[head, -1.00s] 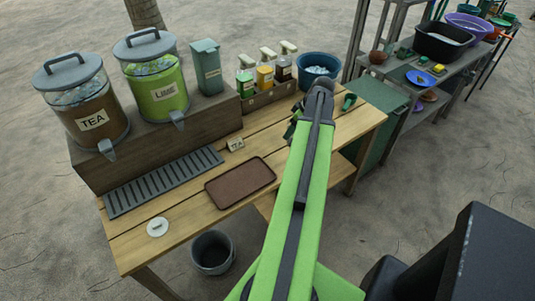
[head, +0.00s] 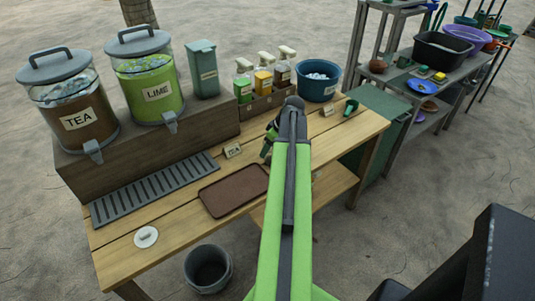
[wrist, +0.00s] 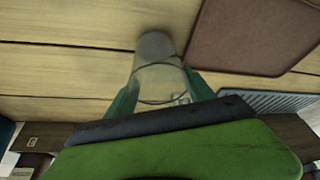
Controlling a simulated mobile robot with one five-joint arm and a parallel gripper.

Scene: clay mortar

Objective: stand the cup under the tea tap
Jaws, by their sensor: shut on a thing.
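The tea dispenser (head: 85,122), a clear jar of brown liquid labelled TEA with a grey lid, stands on a wooden riser at the left. Its grey tap (head: 93,151) hangs over the slotted drip tray (head: 155,190). My gripper (head: 267,143) is above the table, right of the drip tray and behind the brown tray. In the wrist view, its green fingers (wrist: 160,98) are shut on a pale, see-through cup (wrist: 157,52). The cup is hidden by my arm in the head view. I cannot tell whether it touches the table.
The lime dispenser (head: 150,90) stands right of the tea one. A brown tray (head: 233,192) and a TEA card (head: 232,151) lie between drip tray and gripper. Pump bottles (head: 264,83) and a blue tub (head: 316,82) stand behind. A white disc (head: 146,237) lies front left.

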